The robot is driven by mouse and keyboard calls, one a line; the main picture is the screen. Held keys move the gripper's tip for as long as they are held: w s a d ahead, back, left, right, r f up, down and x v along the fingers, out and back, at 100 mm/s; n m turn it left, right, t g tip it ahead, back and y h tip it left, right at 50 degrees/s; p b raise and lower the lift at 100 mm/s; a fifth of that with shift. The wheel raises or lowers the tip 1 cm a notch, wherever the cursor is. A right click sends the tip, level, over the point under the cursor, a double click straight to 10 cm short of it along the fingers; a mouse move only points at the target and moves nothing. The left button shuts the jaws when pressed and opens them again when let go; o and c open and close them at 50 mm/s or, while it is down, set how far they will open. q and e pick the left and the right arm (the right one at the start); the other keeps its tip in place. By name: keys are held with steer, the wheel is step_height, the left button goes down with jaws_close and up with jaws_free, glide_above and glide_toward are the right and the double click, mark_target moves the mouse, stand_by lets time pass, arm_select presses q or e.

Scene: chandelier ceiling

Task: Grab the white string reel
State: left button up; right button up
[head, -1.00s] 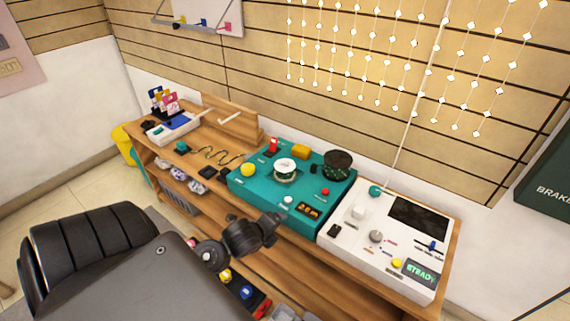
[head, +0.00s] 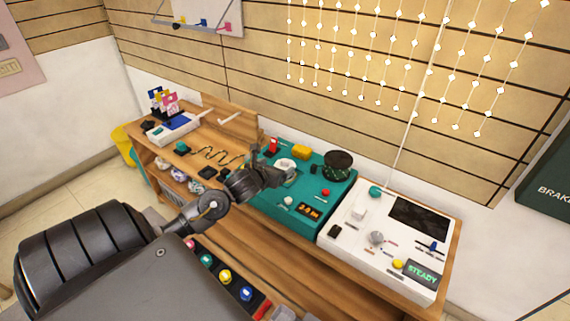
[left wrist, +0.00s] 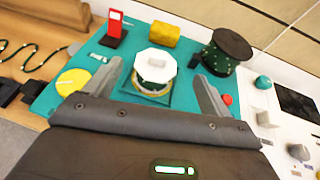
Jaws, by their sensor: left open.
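The white string reel (head: 285,164) stands on the teal panel (head: 318,195), partly hidden behind my left gripper (head: 273,167) in the head view. In the left wrist view the reel (left wrist: 156,66) shows a white many-sided top over a green and white body in a square teal holder. My left gripper (left wrist: 158,78) is open and empty. Its two fingers reach forward on either side of the reel in that view, with visible gaps. I cannot tell whether the fingertips are level with it. My right gripper is not in view.
A dark, wide-topped drum (head: 338,164), a yellow block (head: 301,152) and a red-topped stand (left wrist: 116,26) rise behind the reel. A round yellow piece (left wrist: 73,80) lies to its left. A white console (head: 385,240) adjoins the panel on the right.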

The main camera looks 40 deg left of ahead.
mark_target(285, 161)
arm_select(q)
steer(key=shift+x, duration=1.55)
